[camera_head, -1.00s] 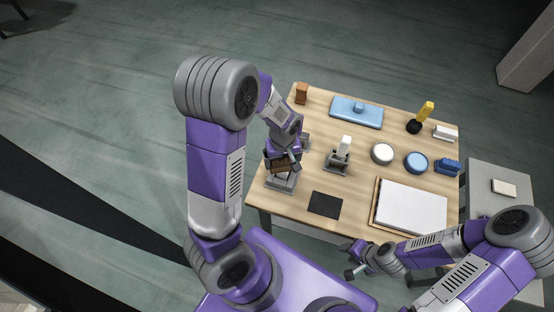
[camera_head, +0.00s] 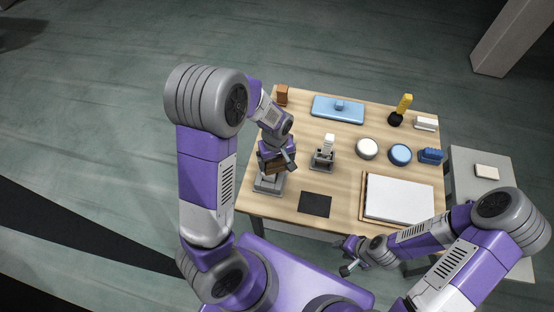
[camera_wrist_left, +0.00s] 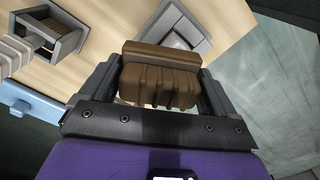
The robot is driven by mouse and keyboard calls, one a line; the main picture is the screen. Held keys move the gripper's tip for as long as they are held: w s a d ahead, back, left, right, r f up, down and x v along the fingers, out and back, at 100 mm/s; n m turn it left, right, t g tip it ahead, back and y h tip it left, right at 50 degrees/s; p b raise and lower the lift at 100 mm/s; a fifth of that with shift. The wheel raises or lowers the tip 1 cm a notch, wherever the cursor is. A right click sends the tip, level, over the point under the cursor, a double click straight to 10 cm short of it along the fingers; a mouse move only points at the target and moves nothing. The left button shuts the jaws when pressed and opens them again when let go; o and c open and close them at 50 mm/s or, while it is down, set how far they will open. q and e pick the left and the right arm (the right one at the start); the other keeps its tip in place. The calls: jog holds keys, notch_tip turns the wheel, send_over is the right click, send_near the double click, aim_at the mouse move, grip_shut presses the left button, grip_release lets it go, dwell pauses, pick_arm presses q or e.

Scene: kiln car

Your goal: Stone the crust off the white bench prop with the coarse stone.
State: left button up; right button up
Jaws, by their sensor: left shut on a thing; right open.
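My left gripper (camera_head: 276,162) is shut on a brown ridged block (camera_wrist_left: 160,80), which looks like the coarse stone. It holds the block close above a grey holder (camera_head: 268,185) at the table's left front; I cannot tell whether they touch. In the left wrist view this holder (camera_wrist_left: 196,27) lies partly hidden beyond the block. The white prop (camera_head: 328,142) stands upright in a second grey holder (camera_head: 322,160), to the right of my left gripper. Any crust is too small to make out. My right gripper (camera_head: 347,257) is open and empty off the table's front edge.
A black mat (camera_head: 314,203) and a framed white board (camera_head: 399,198) lie along the front. A white round dish (camera_head: 367,149), a blue one (camera_head: 400,154) and a blue brush-like block (camera_head: 431,156) stand right. A blue tray (camera_head: 325,108) and brown block (camera_head: 282,95) are at the back.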

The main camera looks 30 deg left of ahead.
pick_arm(q)
jog(key=shift+s+a, duration=0.1)
jog(key=shift+s, duration=0.05)
jog(key=shift+s+a, duration=1.55)
jog(key=shift+a, duration=0.1)
jog(key=shift+w+d, duration=1.85)
jog(key=shift+d, duration=0.1)
notch_tip(320, 180, up, 7)
jog(key=p, duration=0.6)
jog(key=shift+f, duration=0.1)
